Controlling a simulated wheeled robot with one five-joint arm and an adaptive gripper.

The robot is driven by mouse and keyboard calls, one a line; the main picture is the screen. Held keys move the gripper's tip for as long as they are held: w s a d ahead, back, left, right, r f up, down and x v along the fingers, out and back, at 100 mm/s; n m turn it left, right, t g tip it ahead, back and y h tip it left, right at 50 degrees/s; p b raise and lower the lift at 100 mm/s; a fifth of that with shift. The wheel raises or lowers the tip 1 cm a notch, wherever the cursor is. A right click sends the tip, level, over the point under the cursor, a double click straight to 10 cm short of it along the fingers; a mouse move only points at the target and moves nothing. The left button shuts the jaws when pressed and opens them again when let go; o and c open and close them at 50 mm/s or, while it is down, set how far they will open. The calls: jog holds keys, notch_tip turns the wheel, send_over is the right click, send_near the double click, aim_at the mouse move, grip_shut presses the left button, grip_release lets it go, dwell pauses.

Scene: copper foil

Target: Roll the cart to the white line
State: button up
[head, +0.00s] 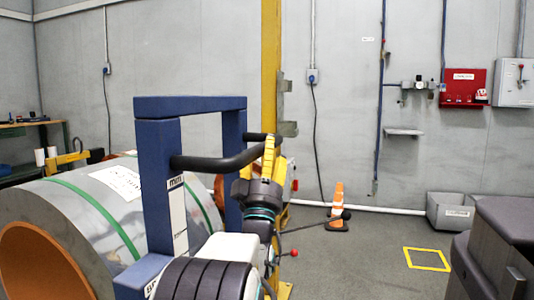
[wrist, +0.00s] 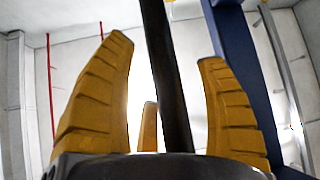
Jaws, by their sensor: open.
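The cart shows in the head view as a blue upright frame (head: 160,190) with a black handle bar (head: 215,162). My gripper (head: 270,152), with yellow fingers, is at the right end of that bar. In the wrist view, my gripper (wrist: 165,95) is open, and the black bar (wrist: 168,70) runs between its fingers, with gaps on both sides. A blue post (wrist: 240,70) stands just behind the right finger. The cart's wheels are hidden. I see no white line on the floor in either view.
A large coil (head: 130,195) with green straps fills the left, beside the frame; I cannot tell whether the cart carries it. A yellow post (head: 270,70), an orange cone (head: 338,205) and a grey bin (head: 450,211) stand behind. A yellow square (head: 427,249) marks open floor.

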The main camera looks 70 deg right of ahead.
jog(key=shift+x, duration=0.9)
jog(key=shift+o, duration=0.2)
jog(key=c, duration=1.3)
grip_shut()
